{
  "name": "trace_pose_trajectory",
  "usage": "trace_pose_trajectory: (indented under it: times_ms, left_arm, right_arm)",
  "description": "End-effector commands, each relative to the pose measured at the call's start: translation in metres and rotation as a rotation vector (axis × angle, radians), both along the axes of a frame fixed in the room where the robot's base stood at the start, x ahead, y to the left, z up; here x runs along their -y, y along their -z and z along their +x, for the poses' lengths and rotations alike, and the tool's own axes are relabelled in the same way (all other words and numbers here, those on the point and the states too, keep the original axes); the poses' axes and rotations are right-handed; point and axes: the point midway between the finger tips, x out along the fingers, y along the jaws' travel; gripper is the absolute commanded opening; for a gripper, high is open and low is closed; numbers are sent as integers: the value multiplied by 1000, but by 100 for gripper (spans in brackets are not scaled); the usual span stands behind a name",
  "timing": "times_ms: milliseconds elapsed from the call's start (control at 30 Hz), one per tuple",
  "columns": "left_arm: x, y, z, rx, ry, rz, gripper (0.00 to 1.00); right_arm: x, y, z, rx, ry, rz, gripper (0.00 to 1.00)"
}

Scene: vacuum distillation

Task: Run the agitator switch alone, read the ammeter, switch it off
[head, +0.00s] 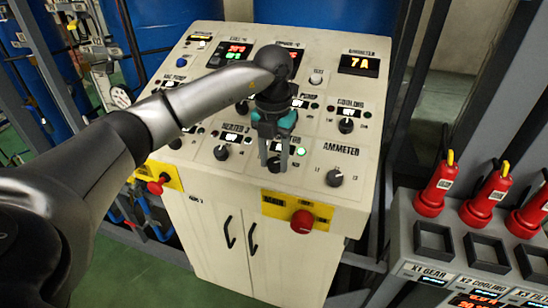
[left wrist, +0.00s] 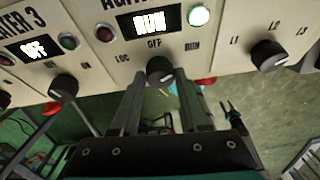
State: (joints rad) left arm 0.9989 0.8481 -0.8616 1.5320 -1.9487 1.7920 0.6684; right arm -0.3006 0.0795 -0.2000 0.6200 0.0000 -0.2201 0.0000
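My left gripper (head: 274,162) is over the lower middle of the control panel, its two fingers apart. In the left wrist view, the agitator switch (left wrist: 160,70) is a black knob framed by the open fingertips; contact cannot be told. The display (left wrist: 150,24) above it reads RUN, and the green lamp (left wrist: 198,16) beside it is lit. The ammeter display (head: 359,64) at the panel's upper right reads 7A in orange. The ammeter selector knob (head: 334,178) is right of my gripper. My right gripper is not in view.
The heater 3 knob (head: 221,152) is left of my gripper; its display (left wrist: 34,48) reads OFF. The cooling knob (head: 346,126) is above right. A red emergency button (head: 302,221) projects below the panel. Red plugs (head: 434,188) stand on a grey unit at right.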

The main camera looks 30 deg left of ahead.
Motion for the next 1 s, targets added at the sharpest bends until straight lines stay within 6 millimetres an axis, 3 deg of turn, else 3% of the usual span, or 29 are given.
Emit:
trace_pose_trajectory:
  times_ms: [33,400,767,1000]
  left_arm:
    - [0,0,0,0,0,0,38]
    - [0,-1,0,0,0,0,0]
    - [0,-1,0,4,-27,-12,0]
    - [-1,0,0,15,-143,-56,0]
  right_arm:
    - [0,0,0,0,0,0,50]
    - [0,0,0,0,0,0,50]
    - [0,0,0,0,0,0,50]
    - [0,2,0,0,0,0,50]
